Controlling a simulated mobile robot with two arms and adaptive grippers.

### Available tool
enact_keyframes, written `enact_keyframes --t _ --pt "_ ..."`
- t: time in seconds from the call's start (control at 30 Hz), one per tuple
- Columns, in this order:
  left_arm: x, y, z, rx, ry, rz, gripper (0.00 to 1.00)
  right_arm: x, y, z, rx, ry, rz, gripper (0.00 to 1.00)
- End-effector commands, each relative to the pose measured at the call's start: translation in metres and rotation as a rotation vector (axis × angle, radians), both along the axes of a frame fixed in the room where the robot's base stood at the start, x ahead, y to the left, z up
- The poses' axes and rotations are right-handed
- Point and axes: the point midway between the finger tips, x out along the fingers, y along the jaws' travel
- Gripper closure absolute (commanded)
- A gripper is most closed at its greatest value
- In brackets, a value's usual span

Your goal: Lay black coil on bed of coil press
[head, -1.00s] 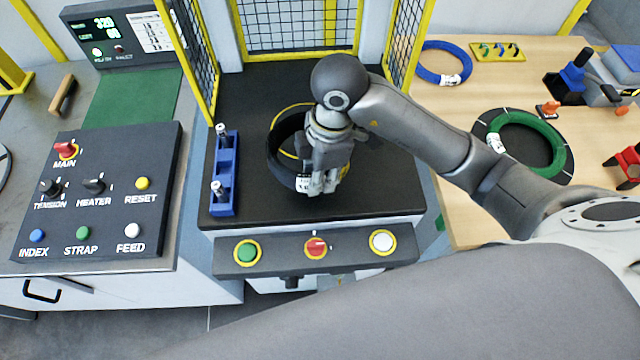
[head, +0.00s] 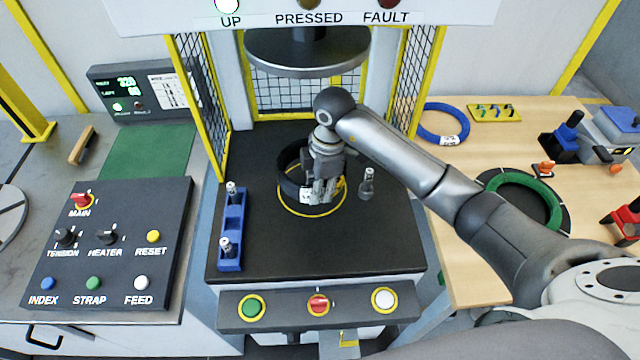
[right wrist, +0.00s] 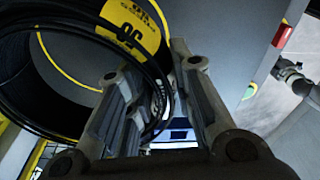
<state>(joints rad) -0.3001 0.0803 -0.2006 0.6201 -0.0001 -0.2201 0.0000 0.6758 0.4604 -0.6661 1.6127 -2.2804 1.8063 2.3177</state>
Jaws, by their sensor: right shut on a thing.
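The black coil (head: 290,168) is over the dark bed (head: 270,245) of the coil press, near the yellow ring (head: 300,212) marked on it. My right gripper (head: 322,195) is shut on the coil's near right side and hides part of it. The coil looks tilted; I cannot tell whether it touches the bed. In the right wrist view the coil (right wrist: 75,75) fills the upper left, with a yellow label, and passes between the fingers (right wrist: 160,105). The round press plate (head: 306,55) is raised above. My left gripper is out of view.
A blue block with metal posts (head: 232,230) stands on the bed's left, and a metal post (head: 367,184) on its right. Yellow-framed mesh guards (head: 205,100) flank the bed. A button bar (head: 318,304) runs along its front. Blue (head: 443,123) and green (head: 545,190) coils lie on the right table.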

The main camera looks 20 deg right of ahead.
Motion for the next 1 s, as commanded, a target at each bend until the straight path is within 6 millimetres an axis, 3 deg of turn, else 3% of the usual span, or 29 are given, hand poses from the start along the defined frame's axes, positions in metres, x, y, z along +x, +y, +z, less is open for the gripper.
enact_keyframes --t 0.27,0.47,1.0 --pt "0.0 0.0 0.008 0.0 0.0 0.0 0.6 0.002 0.001 -0.013 0.003 -0.009 -0.002 1.0" --pt "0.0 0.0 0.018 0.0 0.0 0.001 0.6 0.002 0.0 -0.04 0.001 -0.008 -0.002 1.0" --pt "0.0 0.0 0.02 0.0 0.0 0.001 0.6 0.007 -0.001 -0.05 0.003 -0.013 -0.002 1.0"
